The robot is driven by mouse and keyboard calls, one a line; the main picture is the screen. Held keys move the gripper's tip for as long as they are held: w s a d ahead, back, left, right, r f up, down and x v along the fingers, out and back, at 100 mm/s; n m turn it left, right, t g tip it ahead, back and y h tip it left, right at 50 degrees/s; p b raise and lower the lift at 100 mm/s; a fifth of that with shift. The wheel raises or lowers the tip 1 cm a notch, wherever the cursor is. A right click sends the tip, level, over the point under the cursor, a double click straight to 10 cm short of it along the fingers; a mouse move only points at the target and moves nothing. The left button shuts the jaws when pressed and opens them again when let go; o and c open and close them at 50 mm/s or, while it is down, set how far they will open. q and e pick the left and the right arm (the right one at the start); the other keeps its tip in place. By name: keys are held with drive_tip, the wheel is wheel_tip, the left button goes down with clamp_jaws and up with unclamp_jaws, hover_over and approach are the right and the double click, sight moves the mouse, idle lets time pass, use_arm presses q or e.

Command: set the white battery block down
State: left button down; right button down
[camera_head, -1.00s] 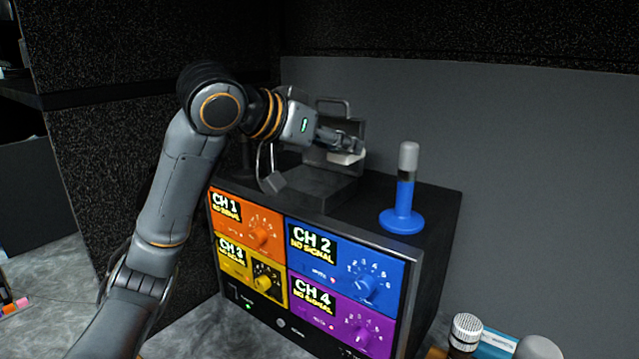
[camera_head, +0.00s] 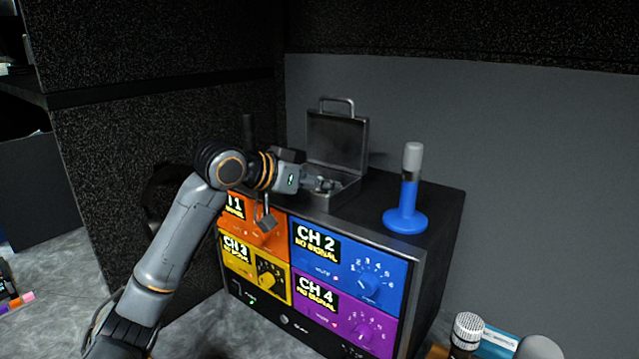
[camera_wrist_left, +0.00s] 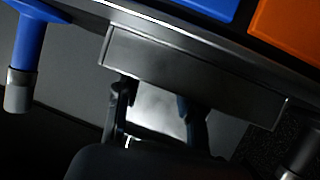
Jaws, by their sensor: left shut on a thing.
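My left gripper (camera_head: 325,185) is at the open grey metal case (camera_head: 337,140), which stands on top of the monitor with its lid raised. The fingers are low, inside or just over the case's lower part; the head view does not settle which. In the left wrist view the white battery block (camera_wrist_left: 156,108) sits between the two fingers, and the gripper is shut on it. The case's wall (camera_wrist_left: 200,75) runs across just beyond the block. In the head view the block is mostly hidden by the fingers and case. My right gripper is not in view.
The case stands on the black monitor (camera_head: 440,225) with coloured channel panels. A blue post with a grey top (camera_head: 406,190) stands to its right; bare monitor top lies between them. A grey wall (camera_head: 520,190) is close behind.

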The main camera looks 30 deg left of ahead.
use_arm(q)
drive_tip(key=c, duration=1.1)
unclamp_jaws()
drive_tip(key=b+v, duration=0.3)
drive_tip(key=v, duration=0.9)
